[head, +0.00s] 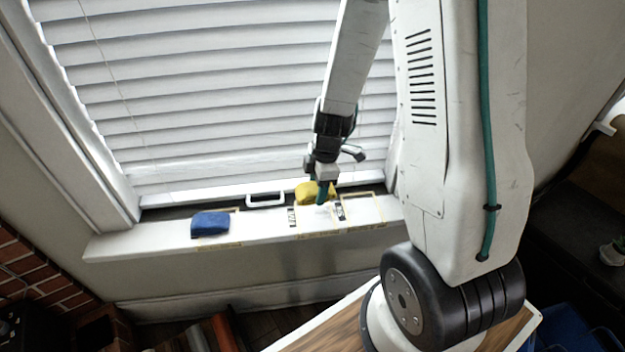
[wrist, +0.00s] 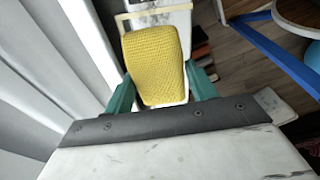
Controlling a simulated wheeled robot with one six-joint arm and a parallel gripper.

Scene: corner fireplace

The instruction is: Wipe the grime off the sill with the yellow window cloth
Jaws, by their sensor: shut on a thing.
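The yellow cloth (head: 307,192) is a folded, textured pad over the white window sill (head: 270,230). In the wrist view the cloth (wrist: 155,68) sits between the two green fingers of my gripper (wrist: 160,92), which is shut on it. My gripper also shows in the head view (head: 324,190), low over the sill. I cannot tell whether the cloth touches the sill. Yellow outlines with dark marks (head: 340,211) lie on the sill near my gripper. I cannot make out clear grime there.
A blue cloth or pad (head: 210,224) lies on the sill to the left. A white handle (head: 266,199) stands at the back of the sill. White blinds (head: 230,100) hang close behind. The sill between the blue pad and my gripper is mostly clear.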

